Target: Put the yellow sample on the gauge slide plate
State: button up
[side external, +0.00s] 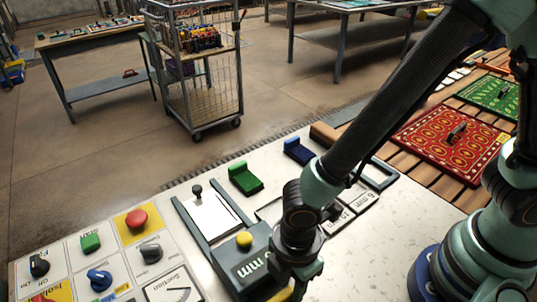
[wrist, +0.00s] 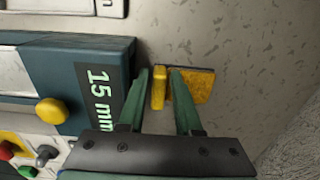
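The yellow sample (wrist: 199,85) lies on the light bench top beside the gauge, an L-shaped piece with a flat base and an upright tab. In the wrist view my gripper (wrist: 159,73) is open, its two green fingers on either side of the tab, with narrow gaps showing. The right finger covers part of the sample. In the side view my gripper (side external: 300,283) hides most of the sample; only a yellow sliver (side external: 284,294) shows. The gauge's white slide plate (side external: 210,219) is bare, with a black knob at its far end.
The dark gauge body (side external: 242,264), labelled in mm with a yellow button (side external: 244,239), stands close left of my gripper. Green (side external: 244,178) and blue (side external: 298,150) samples sit farther back. A control panel (side external: 115,262) is at left; patterned rugs (side external: 452,139) are at right.

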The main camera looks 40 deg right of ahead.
grip_shut()
jog(key=shift+r, duration=0.15)
